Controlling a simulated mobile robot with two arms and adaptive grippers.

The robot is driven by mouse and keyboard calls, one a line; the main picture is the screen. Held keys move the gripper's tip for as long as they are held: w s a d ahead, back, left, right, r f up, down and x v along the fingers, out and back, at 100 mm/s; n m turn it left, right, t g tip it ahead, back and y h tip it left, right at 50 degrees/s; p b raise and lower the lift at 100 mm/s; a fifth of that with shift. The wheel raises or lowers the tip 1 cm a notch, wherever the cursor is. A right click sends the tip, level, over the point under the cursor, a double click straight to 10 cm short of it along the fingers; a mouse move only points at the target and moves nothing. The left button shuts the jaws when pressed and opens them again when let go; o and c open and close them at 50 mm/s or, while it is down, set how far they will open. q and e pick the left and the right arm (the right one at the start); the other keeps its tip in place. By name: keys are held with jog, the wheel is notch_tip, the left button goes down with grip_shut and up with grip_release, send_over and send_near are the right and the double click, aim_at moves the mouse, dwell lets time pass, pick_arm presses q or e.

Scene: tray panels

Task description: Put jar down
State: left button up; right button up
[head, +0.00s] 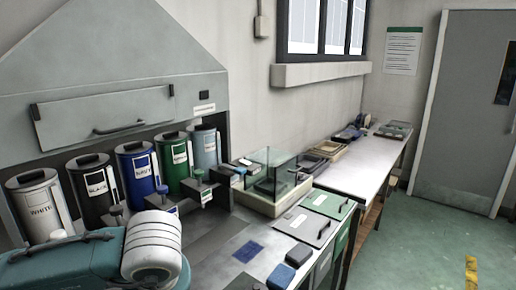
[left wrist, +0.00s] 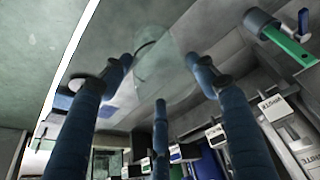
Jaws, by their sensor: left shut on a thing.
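My left gripper (left wrist: 159,74) shows in the left wrist view as three dark blue fingers. It is shut on a clear, see-through jar (left wrist: 168,62), which is faint against the grey surface behind it. I cannot tell from this view whether the jar's base touches anything. In the head view my left arm crosses the lower left corner; its fingers and the jar are hidden there. My right gripper is in neither view.
Labelled canisters, including a white (head: 36,208), a black (head: 93,187) and a navy one (head: 136,172), stand under a grey hood. A glass-walled box (head: 272,170), a blue mat (head: 248,251) and grey panels (head: 305,226) lie along the bench. Bare bench (head: 216,240) shows beside the blue mat.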

pick_arm(q)
jog(key=m, duration=0.1)
jog(key=m+h, duration=0.1)
jog(key=m, duration=0.1)
jog(key=shift+s+a+f+t, duration=0.1)
jog(key=shift+s+a+t, duration=0.1)
jog(key=shift+t, duration=0.1)
jog(key=m, duration=0.2)
jog(key=m+h, duration=0.1)
jog(key=m, duration=0.1)
jog(key=shift+s+h, duration=0.2)
jog(key=shift+h, duration=0.1)
jog(key=shift+d, duration=0.15)
